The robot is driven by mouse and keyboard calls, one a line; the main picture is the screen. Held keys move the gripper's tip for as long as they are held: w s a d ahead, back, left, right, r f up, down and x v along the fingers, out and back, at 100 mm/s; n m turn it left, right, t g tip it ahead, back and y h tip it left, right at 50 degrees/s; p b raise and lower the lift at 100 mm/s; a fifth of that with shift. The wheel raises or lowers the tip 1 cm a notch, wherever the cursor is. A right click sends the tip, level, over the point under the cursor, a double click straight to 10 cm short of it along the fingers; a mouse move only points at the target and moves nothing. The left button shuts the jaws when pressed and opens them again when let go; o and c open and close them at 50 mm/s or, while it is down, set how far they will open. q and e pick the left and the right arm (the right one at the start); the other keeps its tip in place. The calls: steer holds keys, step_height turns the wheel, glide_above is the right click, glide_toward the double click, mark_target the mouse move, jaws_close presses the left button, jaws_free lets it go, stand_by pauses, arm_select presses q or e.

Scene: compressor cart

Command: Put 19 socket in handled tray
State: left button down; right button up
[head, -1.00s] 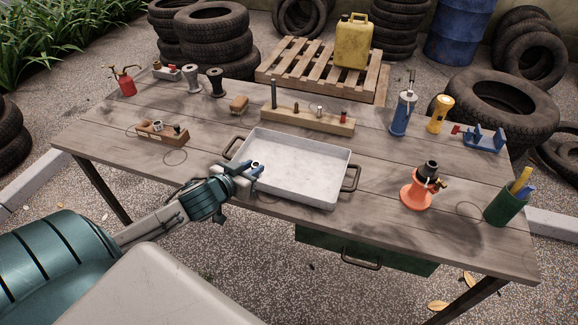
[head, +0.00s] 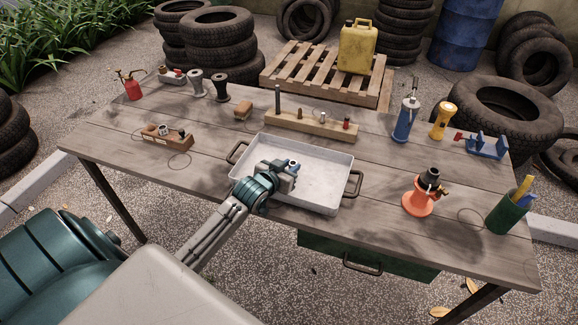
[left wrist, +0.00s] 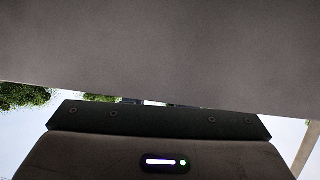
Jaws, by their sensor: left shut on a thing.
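The handled tray (head: 325,184) is a shallow pale metal tray with a dark handle at each end, in the middle of the table in the head view. My left gripper (head: 291,166) is over the left part of the tray, shut on a small metal socket (head: 294,163). The socket shows as a small ring at the fingertips; its size marking cannot be read. How high it is above the tray floor is hard to tell. My right gripper is in neither view.
A wooden block (head: 155,138) with small parts stands left of the tray. A long wooden rail (head: 290,125) with several parts lies behind it. An orange jack-like tool (head: 418,203) and a green cup (head: 502,219) stand to the right. The tray's right half is clear.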

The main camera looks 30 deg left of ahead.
arm_select(q)
steer(key=shift+f, duration=0.2)
steer(key=c, duration=1.2)
jaws_free()
steer(key=shift+r, duration=0.2)
steer(key=v, duration=1.2)
steer(key=shift+b, duration=0.3)
steer(key=shift+f, duration=0.15)
